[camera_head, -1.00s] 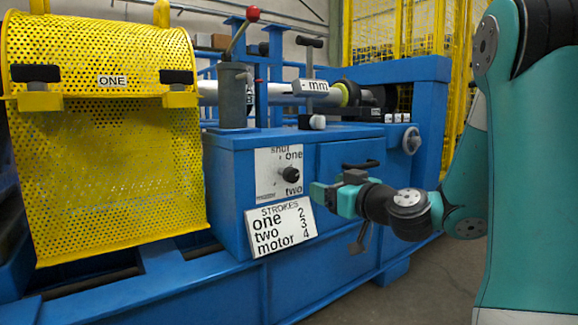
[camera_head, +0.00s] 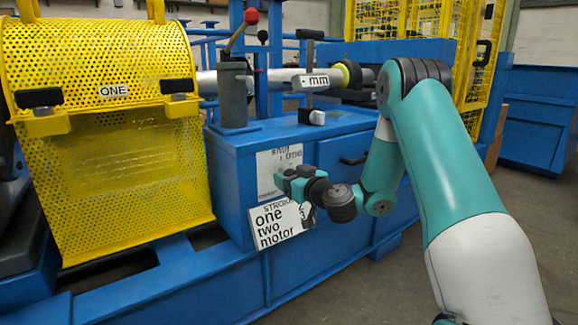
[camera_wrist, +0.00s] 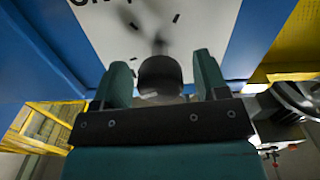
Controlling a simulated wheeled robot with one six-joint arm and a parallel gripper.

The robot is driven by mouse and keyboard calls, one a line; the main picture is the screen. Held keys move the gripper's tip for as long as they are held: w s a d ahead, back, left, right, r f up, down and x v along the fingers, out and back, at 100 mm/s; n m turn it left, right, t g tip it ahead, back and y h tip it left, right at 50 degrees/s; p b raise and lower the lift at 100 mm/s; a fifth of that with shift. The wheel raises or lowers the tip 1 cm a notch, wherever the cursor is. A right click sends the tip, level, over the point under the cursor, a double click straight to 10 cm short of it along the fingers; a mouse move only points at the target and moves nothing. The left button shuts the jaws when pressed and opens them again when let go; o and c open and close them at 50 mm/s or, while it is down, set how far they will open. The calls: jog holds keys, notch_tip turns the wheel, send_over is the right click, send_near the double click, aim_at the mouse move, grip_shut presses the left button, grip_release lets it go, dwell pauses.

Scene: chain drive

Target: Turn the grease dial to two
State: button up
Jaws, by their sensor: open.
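The white grease dial plate (camera_head: 268,163) is on the blue cabinet front, with "shut" and "one" readable and its lower right covered by my gripper. My gripper (camera_head: 283,178) is in front of the plate in the head view and hides the knob. In the wrist view the black knob (camera_wrist: 160,75) sits between the two teal fingers of my open gripper (camera_wrist: 163,88), with a gap on each side. A blurred dark pointer and short black marks show on the plate above the knob. I cannot tell which setting it points at.
The strokes sign (camera_head: 270,228) is just below my gripper, partly covered by it. A grey pump with a red-tipped lever (camera_head: 233,95) stands on the cabinet. A yellow mesh guard (camera_head: 110,170) is at left. A black drawer handle (camera_head: 354,160) is right of the dial.

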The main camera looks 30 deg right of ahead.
jog(key=shift+w, duration=0.55)
jog(key=c, duration=0.9)
jog(key=shift+c, duration=0.2)
